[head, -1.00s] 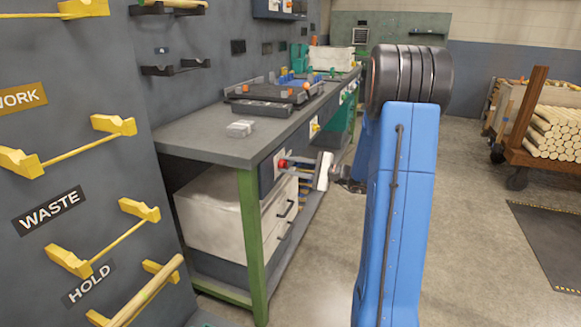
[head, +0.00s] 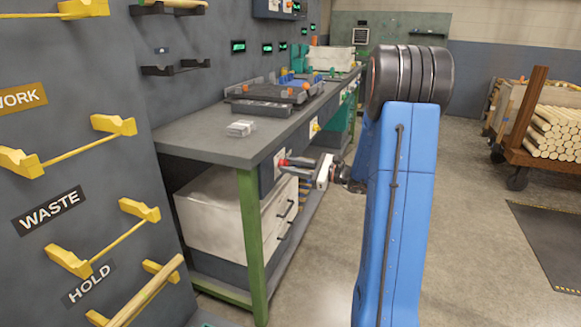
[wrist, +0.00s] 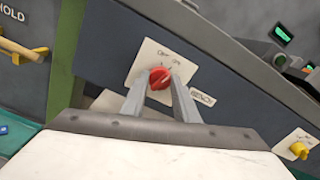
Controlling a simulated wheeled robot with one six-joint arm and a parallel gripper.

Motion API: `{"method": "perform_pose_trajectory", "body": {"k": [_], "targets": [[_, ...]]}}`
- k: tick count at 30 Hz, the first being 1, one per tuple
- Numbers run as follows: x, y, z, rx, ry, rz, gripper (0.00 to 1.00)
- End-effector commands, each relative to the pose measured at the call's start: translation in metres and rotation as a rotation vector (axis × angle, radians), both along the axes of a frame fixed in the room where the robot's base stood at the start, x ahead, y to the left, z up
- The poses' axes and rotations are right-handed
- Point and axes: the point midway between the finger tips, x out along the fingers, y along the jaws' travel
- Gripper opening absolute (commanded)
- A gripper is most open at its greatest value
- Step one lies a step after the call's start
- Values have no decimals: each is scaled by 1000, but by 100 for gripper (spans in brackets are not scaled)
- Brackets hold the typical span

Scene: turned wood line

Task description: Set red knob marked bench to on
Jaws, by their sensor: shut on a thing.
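The red knob (wrist: 159,78) sits on a white plate (wrist: 150,58) with off and on marks, beside a label reading bench. In the wrist view its pointer line leans up and to the right, toward the on side. My gripper (wrist: 160,82) has its two fingers on either side of the knob and is shut on it. In the head view the red knob (head: 283,162) shows at the bench's front edge, with my gripper (head: 297,163) reaching it from the right. The fingers partly cover the plate.
A yellow knob (wrist: 299,148) on its own plate is to the right along the bench front. Green-lit displays (head: 238,46) show on the wall behind the bench (head: 200,145). White drawers (head: 222,213) stand under it.

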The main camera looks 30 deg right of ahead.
Motion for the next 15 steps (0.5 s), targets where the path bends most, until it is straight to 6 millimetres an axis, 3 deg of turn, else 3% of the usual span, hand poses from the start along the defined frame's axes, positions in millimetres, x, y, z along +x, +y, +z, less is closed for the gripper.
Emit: {"method": "perform_pose_trajectory", "body": {"k": [15], "targets": [[0,0,-1,65,53,-1,5]]}}
